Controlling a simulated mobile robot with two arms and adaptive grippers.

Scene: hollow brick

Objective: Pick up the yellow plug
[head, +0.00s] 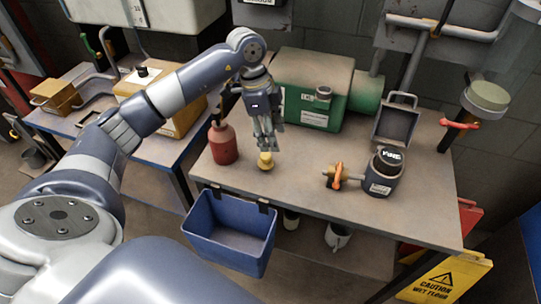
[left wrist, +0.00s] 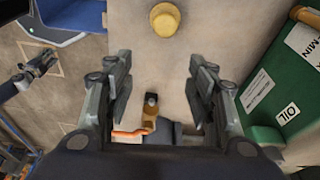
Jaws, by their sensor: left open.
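The yellow plug (head: 265,161) stands on the grey-brown workbench (head: 300,190), near its front left part. My left gripper (head: 266,143) is open and points down just above and behind the plug, overlapping it slightly in the head view. In the left wrist view the left gripper (left wrist: 160,88) has its fingers spread wide with nothing between them. The plug (left wrist: 165,19) shows at the top of that view, ahead of the fingers and not between them. A dark gripper-like shape (left wrist: 40,63) at the left of the wrist view looks like my right gripper; its jaws are too small to tell.
A red bottle (head: 222,143) stands left of the plug. A green oil box (head: 310,85) is behind. A brass valve (head: 336,175) and a dark canister (head: 383,172) are to the right. A blue bin (head: 230,232) hangs at the front edge. Bench between plug and valve is clear.

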